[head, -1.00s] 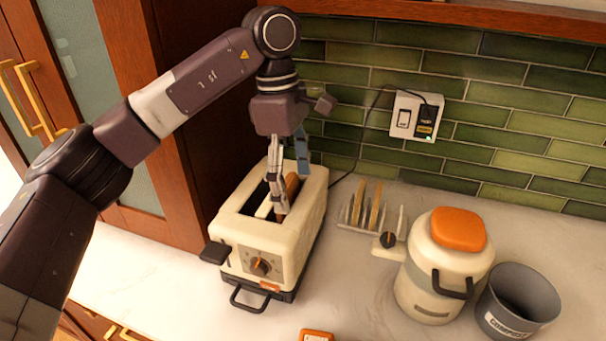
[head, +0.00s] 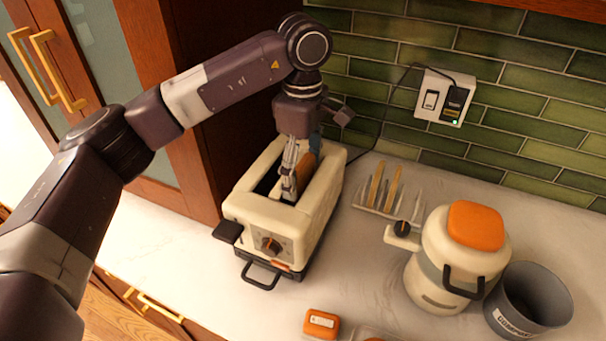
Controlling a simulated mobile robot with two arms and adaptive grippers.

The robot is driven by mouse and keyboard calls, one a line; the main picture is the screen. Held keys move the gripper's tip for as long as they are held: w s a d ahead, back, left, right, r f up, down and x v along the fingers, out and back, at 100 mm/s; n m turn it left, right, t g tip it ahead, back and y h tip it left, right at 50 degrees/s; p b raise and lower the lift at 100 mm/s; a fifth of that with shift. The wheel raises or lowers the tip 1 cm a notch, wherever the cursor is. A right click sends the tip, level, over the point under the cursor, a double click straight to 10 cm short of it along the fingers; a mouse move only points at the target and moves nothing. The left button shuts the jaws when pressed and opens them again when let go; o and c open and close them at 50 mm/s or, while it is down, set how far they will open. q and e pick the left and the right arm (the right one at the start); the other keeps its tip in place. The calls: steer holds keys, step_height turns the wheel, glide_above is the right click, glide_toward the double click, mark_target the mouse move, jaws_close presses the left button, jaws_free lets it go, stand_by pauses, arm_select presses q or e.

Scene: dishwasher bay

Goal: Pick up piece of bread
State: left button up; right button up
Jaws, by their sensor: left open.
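A cream toaster (head: 324,208) stands on the counter with a dark lever and a knob on its front. A brown piece of bread (head: 305,172) stands in the toaster's right slot, its top showing. My left gripper (head: 293,188) points down at the toaster's top, its fingers open at the bread. I cannot tell whether the fingers touch the bread; part of the bread is hidden behind them. Two more slices of bread (head: 376,184) stand in a metal toast rack (head: 369,209) to the right. My right gripper is not in view.
A cream canister with an orange lid (head: 475,226) and a grey compost bin (head: 526,300) stand at the right. A small orange box (head: 321,324) lies at the front. A wall outlet (head: 444,97) has a cord running behind the toaster. A wooden cabinet stands close on the left.

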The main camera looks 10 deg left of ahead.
arm_select(q)
steer(key=shift+f, duration=0.15)
steer(key=c, duration=0.7)
steer(key=shift+c, duration=0.2)
